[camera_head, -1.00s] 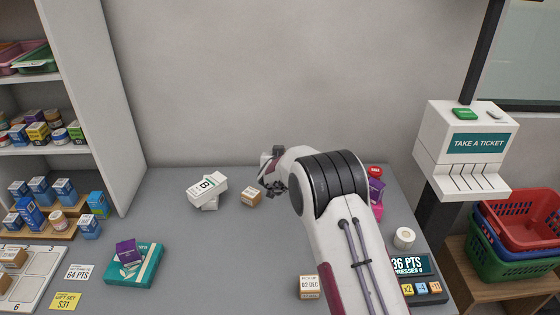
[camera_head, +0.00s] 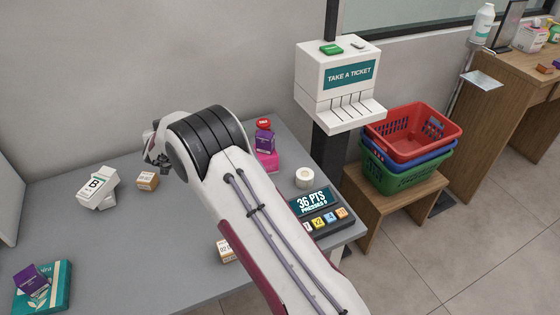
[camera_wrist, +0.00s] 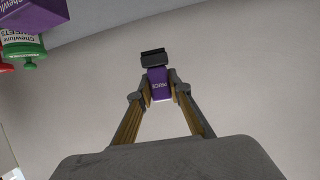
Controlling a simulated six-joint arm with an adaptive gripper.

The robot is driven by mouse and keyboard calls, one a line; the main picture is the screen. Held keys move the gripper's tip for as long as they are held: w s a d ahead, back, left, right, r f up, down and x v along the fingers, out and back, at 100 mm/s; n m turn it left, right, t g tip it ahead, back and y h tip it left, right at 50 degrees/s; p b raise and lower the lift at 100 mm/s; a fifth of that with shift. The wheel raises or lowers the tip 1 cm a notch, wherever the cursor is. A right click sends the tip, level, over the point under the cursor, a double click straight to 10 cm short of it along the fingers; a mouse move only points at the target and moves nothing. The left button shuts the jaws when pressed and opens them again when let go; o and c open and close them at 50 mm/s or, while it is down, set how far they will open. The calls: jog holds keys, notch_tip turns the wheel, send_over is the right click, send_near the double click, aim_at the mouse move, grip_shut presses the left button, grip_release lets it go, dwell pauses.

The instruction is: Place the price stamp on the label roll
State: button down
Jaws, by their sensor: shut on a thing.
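The price stamp (camera_wrist: 158,85), purple with a dark grey top and the word PRICE, is between the fingertips of my gripper (camera_wrist: 160,94) in the wrist view. The gripper is shut on it, clear of the counter as far as I can tell. In the head view, my gripper (camera_head: 156,153) is near the back wall and partly hidden by my own arm; the stamp cannot be made out there. The label roll (camera_head: 305,178), a white ring, stands on the counter at the right, behind the points display, well to the right of my gripper.
The points display (camera_head: 313,203) is in front of the roll. The ticket machine (camera_head: 340,85) rises behind.

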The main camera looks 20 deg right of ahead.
notch_tip(320, 180, up, 9)
jog(key=shift+r, duration=0.2)
jog(key=s+d+m+g+h, duration=0.1)
jog(key=s+d+m+h, duration=0.25)
jog(key=d, duration=0.55)
jog(key=s+d+m+g+h, duration=0.2)
jog(key=d+m+h, duration=0.15)
jog(key=d, duration=0.55)
jog(key=s+d+m+g+h, duration=0.5)
jog(key=s+d+m+g, duration=0.5)
jog(key=s+d, duration=1)
notch_tip(320, 180, down, 5)
jog(key=s+a, duration=0.2)
jog(key=shift+a, duration=0.15)
jog(key=shift+f, duration=0.15)
jog(key=shift+f, duration=3.05)
